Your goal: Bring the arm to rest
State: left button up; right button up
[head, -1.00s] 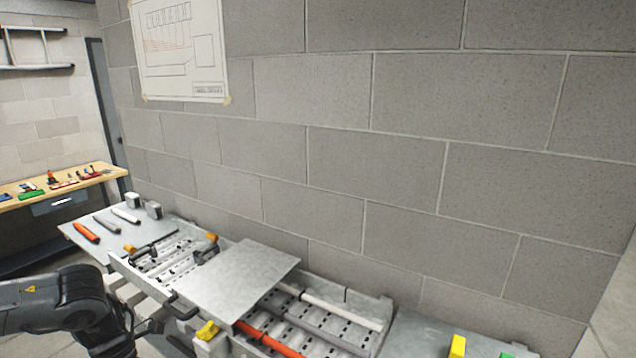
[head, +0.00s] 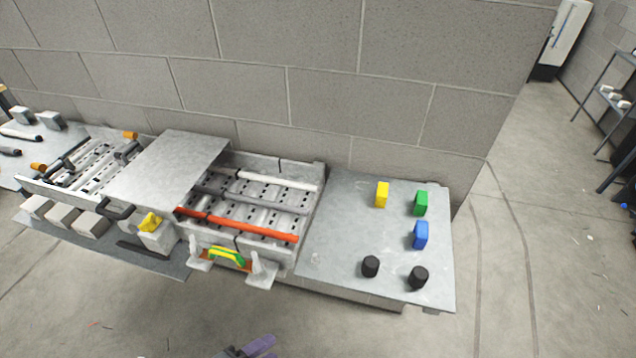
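No held object shows in the head view. A small grey and purple part (head: 250,347) pokes in at the bottom edge, left of the middle. It looks like the tip of a gripper of mine, likely the left, but it is mostly cut off and I cannot tell its opening. It stands apart from the bench, over the floor. My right gripper is not in view.
A perforated tray (head: 262,195) holds an orange rod (head: 236,225) and a white rod (head: 277,180). A grey metal plate (head: 172,168) covers part of the row. The right-hand table (head: 345,235) carries yellow, green and blue blocks and two black knobs. Floor in front is open.

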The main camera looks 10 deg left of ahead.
pick_arm(q)
jog(key=s+a+f+n+g+y, duration=0.3)
jog(key=s+a+n+g+y, duration=0.5)
jog(key=n, duration=1)
notch_tip(320, 180, up, 18)
jog(key=d+t+p, duration=0.1)
jog(key=p, duration=1.7)
jog(key=shift+s, duration=0.25)
